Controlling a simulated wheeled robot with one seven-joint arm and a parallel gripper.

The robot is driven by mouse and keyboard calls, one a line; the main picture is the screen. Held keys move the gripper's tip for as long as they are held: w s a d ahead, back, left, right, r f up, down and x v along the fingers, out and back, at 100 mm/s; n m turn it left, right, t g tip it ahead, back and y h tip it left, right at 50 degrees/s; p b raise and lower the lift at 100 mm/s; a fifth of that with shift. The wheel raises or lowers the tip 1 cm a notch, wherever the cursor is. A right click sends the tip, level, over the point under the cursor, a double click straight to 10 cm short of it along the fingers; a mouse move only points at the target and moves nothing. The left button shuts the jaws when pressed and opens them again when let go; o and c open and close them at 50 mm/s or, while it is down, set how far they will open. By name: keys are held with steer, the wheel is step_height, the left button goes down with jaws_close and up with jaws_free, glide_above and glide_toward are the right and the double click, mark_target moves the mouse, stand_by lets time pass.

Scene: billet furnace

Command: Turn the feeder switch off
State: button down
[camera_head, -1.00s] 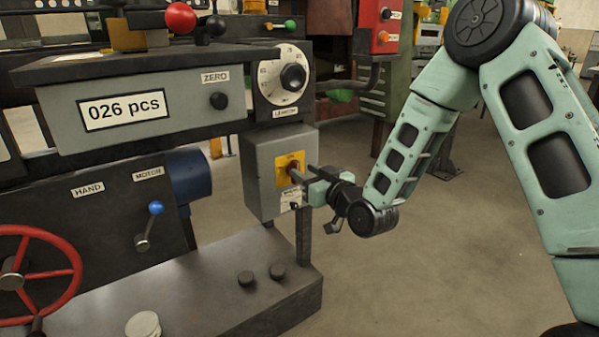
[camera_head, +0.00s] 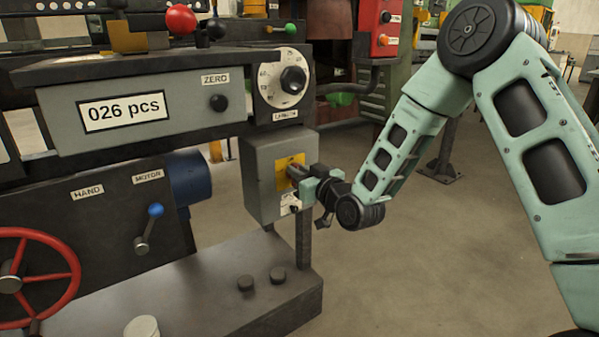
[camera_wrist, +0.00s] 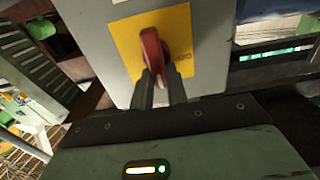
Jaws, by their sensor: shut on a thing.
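The feeder switch is a red handle (camera_wrist: 151,50) on a yellow plate (camera_wrist: 183,35) on the front of a grey box. In the head view the yellow plate (camera_head: 288,168) shows on the grey box (camera_head: 262,190), and the handle is mostly hidden by my gripper. My gripper (camera_head: 297,173) reaches in from the right. In the wrist view the gripper's two dark fingers (camera_wrist: 161,84) are shut on the lower end of the red handle. The handle stands roughly upright in that view. Lettering on the plate is partly covered and unreadable.
Left of the box are a blue motor (camera_head: 188,178), a blue-knobbed lever (camera_head: 150,228) and a red handwheel (camera_head: 38,270). The floor (camera_head: 410,270) at right is clear.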

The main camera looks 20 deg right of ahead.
steer(key=shift+f+n, duration=0.1)
steer(key=shift+n, duration=0.2)
steer(key=n+b, duration=0.2)
steer(key=n, duration=0.1)
steer(key=a+n+b, duration=0.1)
steer(key=n+b, duration=0.1)
steer(key=n, duration=0.1)
steer(key=f+n+b, duration=0.1)
steer(key=n+b, duration=0.1)
steer(key=n, duration=0.1)
steer(key=shift+s+a+b, duration=0.25)
steer(key=shift+b, duration=0.05)
steer(key=n+b, duration=0.1)
steer(key=n, duration=0.2)
steer(key=n+b, duration=0.1)
steer(key=shift+a+f+n+b, duration=0.2)
steer(key=shift+f+n+b, duration=0.05)
steer(key=shift+n+b, duration=0.1)
steer(key=shift+s+f+n+b, duration=0.15)
steer(key=shift+n+b, duration=0.65)
steer(key=shift+n, duration=0.95)
steer(key=shift+f, duration=0.1)
steer(key=c, duration=1.4)
jaws_free()
